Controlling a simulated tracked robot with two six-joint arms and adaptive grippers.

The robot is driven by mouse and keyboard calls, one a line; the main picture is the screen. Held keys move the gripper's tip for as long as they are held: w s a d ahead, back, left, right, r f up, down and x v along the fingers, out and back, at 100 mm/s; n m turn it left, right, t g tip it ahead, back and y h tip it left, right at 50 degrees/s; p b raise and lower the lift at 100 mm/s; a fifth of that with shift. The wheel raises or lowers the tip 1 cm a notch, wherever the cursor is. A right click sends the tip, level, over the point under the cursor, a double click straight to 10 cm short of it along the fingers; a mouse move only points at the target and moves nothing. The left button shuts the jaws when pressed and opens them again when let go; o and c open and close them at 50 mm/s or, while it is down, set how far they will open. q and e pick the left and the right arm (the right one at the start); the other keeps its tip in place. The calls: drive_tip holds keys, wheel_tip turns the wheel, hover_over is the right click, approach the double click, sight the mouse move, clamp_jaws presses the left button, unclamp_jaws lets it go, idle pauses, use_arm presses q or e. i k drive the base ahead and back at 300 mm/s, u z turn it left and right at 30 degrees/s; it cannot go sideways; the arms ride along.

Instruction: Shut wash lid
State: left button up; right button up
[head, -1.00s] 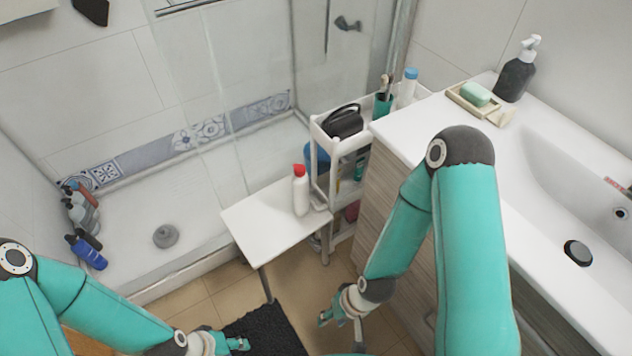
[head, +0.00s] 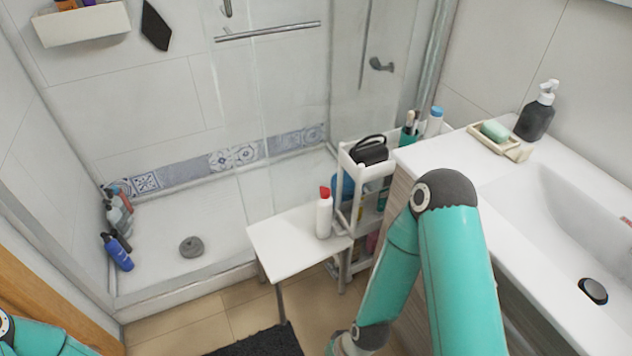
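A white bottle with a red cap (head: 324,213) stands upright on a small white bench (head: 295,240) beside the shower, and I cannot tell whether its lid is open. Several more bottles (head: 117,220) stand in the left corner of the shower. My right arm crosses the front of the washbasin cabinet. Only a bit of my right gripper (head: 338,345) shows at the bottom edge, low and in front of the bench, and its fingertips are cut off. Of my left arm only a link shows at the bottom left, and its gripper is out of the picture.
A white cart (head: 346,190) with a black bag and other items stands between the bench and the washbasin counter (head: 425,157). A dark soap dispenser (head: 535,118) and a soap dish (head: 480,140) stand on the counter. A dark mat (head: 262,343) lies on the tiled floor.

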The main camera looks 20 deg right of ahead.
sight(325, 191)
drive_tip(key=u, duration=0.05)
drive_tip(key=i, duration=1)
drive_tip(key=z, duration=0.05)
